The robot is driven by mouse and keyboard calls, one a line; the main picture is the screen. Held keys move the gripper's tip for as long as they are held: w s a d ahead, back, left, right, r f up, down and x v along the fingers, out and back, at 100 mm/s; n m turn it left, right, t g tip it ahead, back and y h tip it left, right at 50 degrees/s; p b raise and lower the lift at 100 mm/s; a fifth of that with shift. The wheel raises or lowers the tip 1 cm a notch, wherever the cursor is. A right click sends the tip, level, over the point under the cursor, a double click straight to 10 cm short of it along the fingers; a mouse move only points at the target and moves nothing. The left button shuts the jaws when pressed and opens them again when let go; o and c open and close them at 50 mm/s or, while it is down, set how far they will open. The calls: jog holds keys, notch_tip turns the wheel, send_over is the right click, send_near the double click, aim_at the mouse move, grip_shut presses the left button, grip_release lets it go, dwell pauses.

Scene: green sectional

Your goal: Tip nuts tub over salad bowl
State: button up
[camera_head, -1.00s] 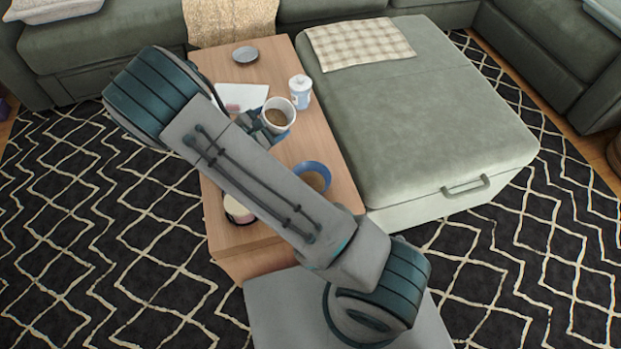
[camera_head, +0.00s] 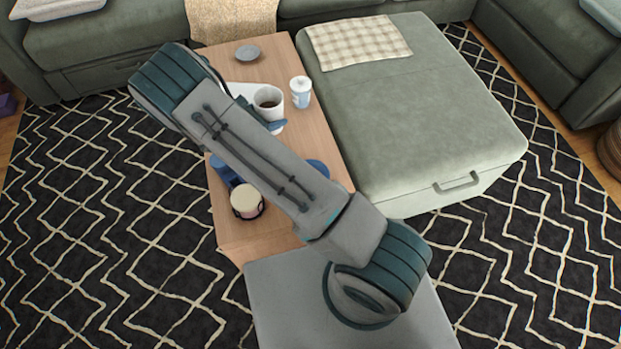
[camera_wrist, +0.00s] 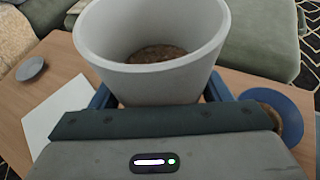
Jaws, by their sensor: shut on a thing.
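The nuts tub is a white round tub (camera_head: 268,100) with brown contents; in the wrist view the tub (camera_wrist: 152,50) fills the upper middle, upright with its mouth up. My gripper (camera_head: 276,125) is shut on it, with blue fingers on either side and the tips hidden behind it. A blue round bowl (camera_head: 318,167), which looks like the salad bowl, is mostly hidden by my arm in the head view. In the wrist view this bowl (camera_wrist: 289,112) is at the right, apart from the tub, its inside partly hidden.
A white lidded container (camera_head: 300,92) stands right of the tub. A grey dish (camera_head: 247,53) is at the table's far end. A white sheet (camera_wrist: 58,113) lies on the wooden table (camera_head: 232,229). A cream jar (camera_head: 247,200) and a blue object (camera_head: 224,170) are near the front left. The green ottoman (camera_head: 420,120) borders the right.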

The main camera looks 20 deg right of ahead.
aim_at(278, 101)
jog(key=shift+r, duration=0.1)
dwell(0.3)
jog(key=shift+r+p, duration=1.35)
jog(key=shift+r, duration=0.6)
jog(key=shift+d+r, duration=0.1)
jog(key=shift+r, duration=0.15)
jog(key=s+d+r+n+p, duration=0.1)
jog(key=d+r+p, duration=0.1)
jog(key=r, duration=0.3)
jog(key=s+d+r+t+y+p, duration=0.1)
jog(key=s+d+r+p, duration=0.1)
jog(key=d+r+p, duration=0.1)
jog(key=s+d+r+n+t+p, duration=0.1)
jog(key=s+d+r+p, duration=0.1)
jog(key=r+p, duration=0.2)
notch_tip(278, 101, up, 3)
jog(key=shift+d+r+n+p, duration=0.2)
jog(key=shift+n+p, duration=0.1)
